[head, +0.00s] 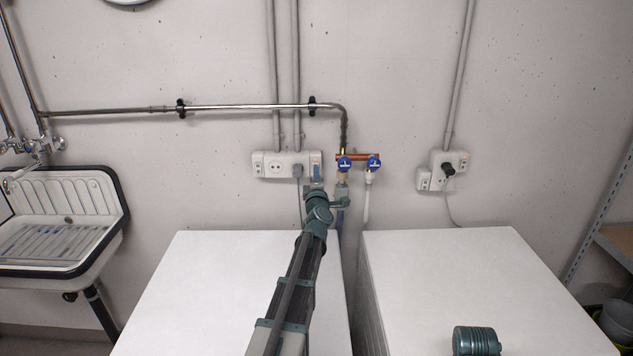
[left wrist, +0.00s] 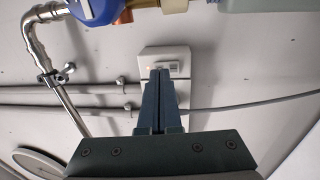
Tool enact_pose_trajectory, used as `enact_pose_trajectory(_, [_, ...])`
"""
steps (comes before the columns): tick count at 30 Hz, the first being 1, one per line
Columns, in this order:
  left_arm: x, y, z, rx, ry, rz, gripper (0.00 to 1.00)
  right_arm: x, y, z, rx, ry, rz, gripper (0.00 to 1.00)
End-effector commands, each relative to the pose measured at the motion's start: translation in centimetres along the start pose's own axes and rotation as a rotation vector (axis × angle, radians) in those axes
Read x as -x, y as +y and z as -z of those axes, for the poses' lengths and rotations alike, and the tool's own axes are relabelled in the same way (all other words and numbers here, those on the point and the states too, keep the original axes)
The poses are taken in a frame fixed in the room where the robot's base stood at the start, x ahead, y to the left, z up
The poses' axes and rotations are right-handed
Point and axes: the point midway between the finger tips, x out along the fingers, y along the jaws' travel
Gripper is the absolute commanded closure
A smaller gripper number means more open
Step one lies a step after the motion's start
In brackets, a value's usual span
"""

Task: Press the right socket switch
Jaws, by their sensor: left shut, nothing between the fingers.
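The left socket strip (head: 272,165) is white and fixed to the wall, with a grey plug in it. Its right end also shows in the left wrist view (left wrist: 178,53), with a small switch (left wrist: 171,69) and an orange glow beside it. My left gripper (head: 316,174) is shut and empty, with its fingertips (left wrist: 160,74) right in front of that end. They hide part of it, and I cannot tell whether they touch. The right socket box (head: 440,159) holds a black plug, with a small switch unit (head: 423,179) at its lower left. My right gripper is not in view.
Blue-handled valves (head: 374,163) on a copper pipe sit close to the right of my left gripper. Two white machine tops (head: 220,280) (head: 450,270) stand below, with a narrow gap between. A sink (head: 60,240) is at left, a metal shelf (head: 600,215) at right.

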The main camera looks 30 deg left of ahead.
Motion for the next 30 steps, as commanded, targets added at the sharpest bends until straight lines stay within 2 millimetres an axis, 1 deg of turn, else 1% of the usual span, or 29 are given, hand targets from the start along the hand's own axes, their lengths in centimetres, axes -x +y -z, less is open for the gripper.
enact_pose_trajectory(1, [-0.7,0.0,0.0,-0.001,0.000,0.000,1.00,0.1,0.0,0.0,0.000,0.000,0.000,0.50])
enact_pose_trajectory(4, [-1.1,0.0,0.0,-0.001,0.000,0.000,1.00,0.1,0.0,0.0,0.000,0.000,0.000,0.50])
enact_pose_trajectory(16, [-1.3,0.0,0.0,-0.001,-0.001,0.000,1.00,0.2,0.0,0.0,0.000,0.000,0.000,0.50])
enact_pose_trajectory(21, [-2.6,0.8,-0.1,-0.001,-0.001,0.000,1.00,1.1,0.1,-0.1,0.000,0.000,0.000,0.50])
enact_pose_trajectory(22, [-2.6,0.9,0.0,-0.001,-0.001,0.000,1.00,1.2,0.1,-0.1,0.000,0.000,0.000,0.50])
enact_pose_trajectory(24, [-2.5,0.5,0.0,-0.001,0.000,0.000,1.00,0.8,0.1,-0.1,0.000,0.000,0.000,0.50])
enact_pose_trajectory(30, [-2.8,0.6,0.0,-0.002,0.003,-0.002,1.00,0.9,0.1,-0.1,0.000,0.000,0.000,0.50])
